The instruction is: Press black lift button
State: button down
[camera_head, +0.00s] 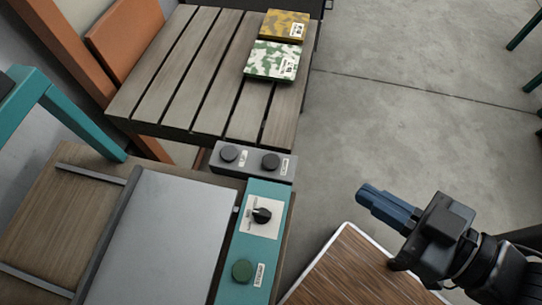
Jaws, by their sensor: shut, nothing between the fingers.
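A grey control box (252,172) sits at the table's far right corner, above the teal panel. It carries two round dark buttons, a left one (229,153) and a right one (271,161), each with a small white label. The labels are too small to read, so I cannot tell which one is for the lift. My gripper (364,194) is to the right of the box, apart from it. Its blue fingers are shut, empty, and point left toward the box. Nothing hides the buttons.
A slatted table (190,75) behind bears a yellow pack (284,24) and a green camouflage pack (272,60). A wood-topped surface (355,270) is below my gripper.

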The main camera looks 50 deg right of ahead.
aim_at(270, 161)
jog(key=k+j+z, duration=0.1)
jog(key=z, duration=0.3)
jog(key=k+j+z, duration=0.1)
jog(key=z, duration=0.35)
jog(key=k+z, duration=0.4)
jog(key=i+l, duration=0.05)
jog(key=i, duration=0.1)
